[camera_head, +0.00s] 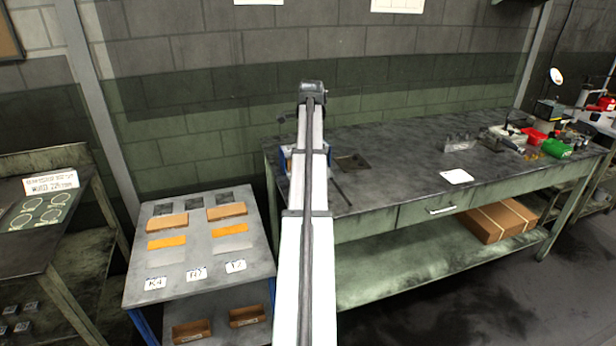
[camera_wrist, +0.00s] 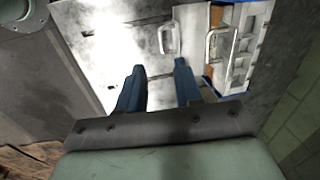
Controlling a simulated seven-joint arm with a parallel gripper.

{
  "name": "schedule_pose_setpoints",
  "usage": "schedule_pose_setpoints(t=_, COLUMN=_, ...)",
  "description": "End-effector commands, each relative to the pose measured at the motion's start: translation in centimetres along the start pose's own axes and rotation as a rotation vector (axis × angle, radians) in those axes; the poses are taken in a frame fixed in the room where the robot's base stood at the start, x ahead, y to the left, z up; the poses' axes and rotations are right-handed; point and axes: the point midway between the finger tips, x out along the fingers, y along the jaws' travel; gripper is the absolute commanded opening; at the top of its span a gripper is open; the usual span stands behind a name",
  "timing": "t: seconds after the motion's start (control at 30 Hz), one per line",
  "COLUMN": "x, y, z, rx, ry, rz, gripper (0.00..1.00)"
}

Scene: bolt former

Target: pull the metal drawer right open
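In the wrist view, a bright, worn metal front (camera_wrist: 112,38) carries a pale bar handle (camera_wrist: 167,38). Beside it on the right is a blue-edged unit (camera_wrist: 243,50) with another bar handle. My gripper (camera_wrist: 158,88) has two blue fingers, spread apart with nothing between them. The fingertips point toward the metal front, below the first handle in the picture; I cannot tell the distance. In the head view, a blue-edged object (camera_head: 285,160) on the bench is mostly hidden behind my arm, and my gripper cannot be made out there.
The long workbench (camera_head: 400,165) has a green front drawer (camera_head: 427,211) with a light handle, which looks closed. A cardboard box (camera_head: 497,222) lies on its lower shelf. A grey parts stand (camera_head: 185,285) is at left. Tools crowd the bench's right end; its middle is mostly clear.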

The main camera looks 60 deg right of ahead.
Motion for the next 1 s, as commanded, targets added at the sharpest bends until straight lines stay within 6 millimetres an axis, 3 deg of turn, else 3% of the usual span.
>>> schedule_pose_setpoints(t=0.13, x=-0.4, y=0.1, z=-1.1, rx=0.028, ry=0.002, rz=-0.002, gripper=0.35)
schedule_pose_setpoints(t=0.27, x=0.7, y=0.2, z=-1.1, rx=0.028, ry=0.001, rz=-0.001, gripper=0.35)
schedule_pose_setpoints(t=0.8, x=9.7, y=0.1, z=-1.0, rx=0.026, ry=0.001, rz=-0.001, gripper=0.35)
schedule_pose_setpoints(t=1.0, x=12.0, y=0.1, z=-1.0, rx=0.025, ry=0.002, rz=-0.002, gripper=0.35)
